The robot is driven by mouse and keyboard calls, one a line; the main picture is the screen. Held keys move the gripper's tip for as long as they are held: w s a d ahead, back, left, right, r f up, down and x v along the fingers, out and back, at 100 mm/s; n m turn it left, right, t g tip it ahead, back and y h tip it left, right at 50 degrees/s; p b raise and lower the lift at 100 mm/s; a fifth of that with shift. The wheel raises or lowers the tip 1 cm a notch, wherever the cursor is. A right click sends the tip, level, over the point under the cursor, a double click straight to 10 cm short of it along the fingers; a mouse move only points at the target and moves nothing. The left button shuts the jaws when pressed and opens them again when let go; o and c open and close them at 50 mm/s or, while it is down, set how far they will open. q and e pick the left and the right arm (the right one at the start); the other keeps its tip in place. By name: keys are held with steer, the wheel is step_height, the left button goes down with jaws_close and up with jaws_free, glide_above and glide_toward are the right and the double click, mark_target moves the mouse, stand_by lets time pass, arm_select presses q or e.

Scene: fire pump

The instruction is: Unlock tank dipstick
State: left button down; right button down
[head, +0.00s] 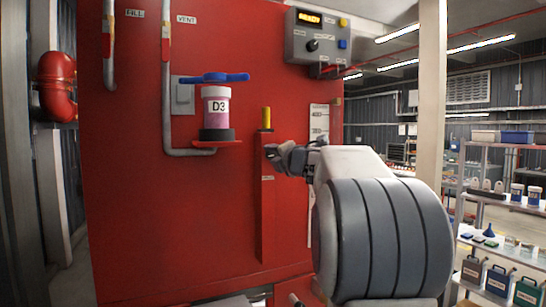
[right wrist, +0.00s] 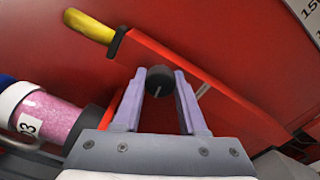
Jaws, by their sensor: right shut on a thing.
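The dipstick shows as a yellow handle (head: 266,118) on top of a red upright tube (head: 268,215) on the tank's red front. In the right wrist view the yellow handle (right wrist: 90,26) is at the upper left, and the red tube (right wrist: 185,68) runs diagonally down to the right. My right gripper (head: 272,152) is at the upper part of the tube, just below the handle. In the wrist view its two fingers (right wrist: 161,88) are shut on a round black knob (right wrist: 160,79) beside the tube. The knob is hidden in the head view. My left gripper is not in view.
A jar labelled D3 (head: 216,108) with a blue handle stands on a small red bracket left of the tube. A grey control box (head: 318,38) is above. A white scale strip (head: 319,122) is right of the tube. Shelves (head: 500,205) stand at the far right.

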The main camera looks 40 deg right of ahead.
steer(key=shift+f, duration=0.1)
steer(key=shift+c, duration=2.3)
jaws_free()
steer(key=b+v, duration=0.2)
steer(key=v, duration=0.8)
steer(key=shift+s+b, duration=0.25)
steer(key=shift+b, duration=0.05)
